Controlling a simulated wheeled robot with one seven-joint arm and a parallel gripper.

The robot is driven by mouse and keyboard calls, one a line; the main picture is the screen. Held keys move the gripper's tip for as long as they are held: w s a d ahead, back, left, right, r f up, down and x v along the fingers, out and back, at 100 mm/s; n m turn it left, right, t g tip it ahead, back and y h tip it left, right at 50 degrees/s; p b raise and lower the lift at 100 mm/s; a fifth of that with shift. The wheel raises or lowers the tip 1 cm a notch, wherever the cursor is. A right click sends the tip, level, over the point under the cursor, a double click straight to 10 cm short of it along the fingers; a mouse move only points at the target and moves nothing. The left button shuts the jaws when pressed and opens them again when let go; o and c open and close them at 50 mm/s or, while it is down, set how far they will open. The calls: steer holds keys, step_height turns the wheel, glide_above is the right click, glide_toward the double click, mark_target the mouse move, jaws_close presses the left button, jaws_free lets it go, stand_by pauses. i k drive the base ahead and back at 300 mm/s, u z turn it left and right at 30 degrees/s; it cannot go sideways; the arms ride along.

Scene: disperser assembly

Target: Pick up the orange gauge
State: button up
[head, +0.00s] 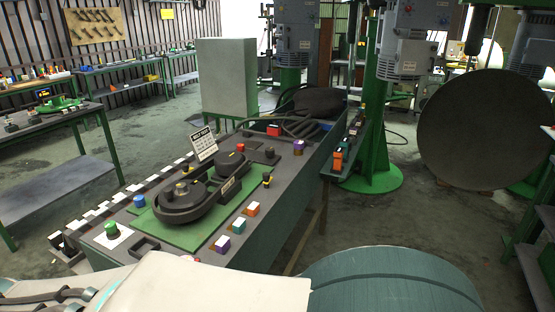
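A small orange block with a white top (252,209), which looks like the orange gauge, sits on the right edge of the dark workbench (170,258). A teal block (238,225) and a purple block (222,244) stand in a row with it, nearer to me. Another orange piece (338,159) shows on a narrow rack at the bench's far right side; I cannot tell whether it is also a gauge. My gripper is not in view. Large white and teal parts of my own body fill the bottom of the picture.
A dark disperser part (188,203) lies on a green mat (211,223) left of the blocks. A small sign (203,144), a green knob (112,230) and a black-handled joystick (267,179) stand around it. Green-based machines (370,180) stand behind right.

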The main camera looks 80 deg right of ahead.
mark_target(338, 151)
steer(key=z, duration=3.45)
steer(key=i, duration=3.1)
steer(key=u, duration=0.75)
